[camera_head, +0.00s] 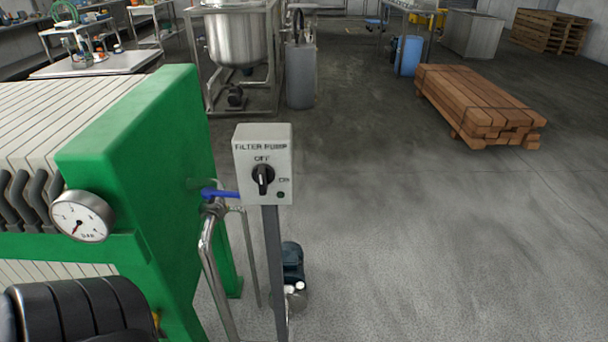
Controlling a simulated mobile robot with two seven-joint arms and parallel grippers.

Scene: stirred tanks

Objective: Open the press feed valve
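The press feed valve shows as a blue lever (221,193) on a metal valve body (213,208) beside the green end plate of the filter press (135,160). The lever lies roughly level, and its right end reaches the left edge of the filter pump switch box, which hides anything behind it. A bent steel pipe (208,250) runs down from the valve. Neither of my grippers is in view, and nothing touches the lever.
The grey switch box (276,137) stands on a post right of the valve; its knob (263,180) points up at OFF. A pressure gauge (82,216) sits on the press. A pump (292,265) stands behind the post. Floor to the right is clear up to a timber stack (470,100).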

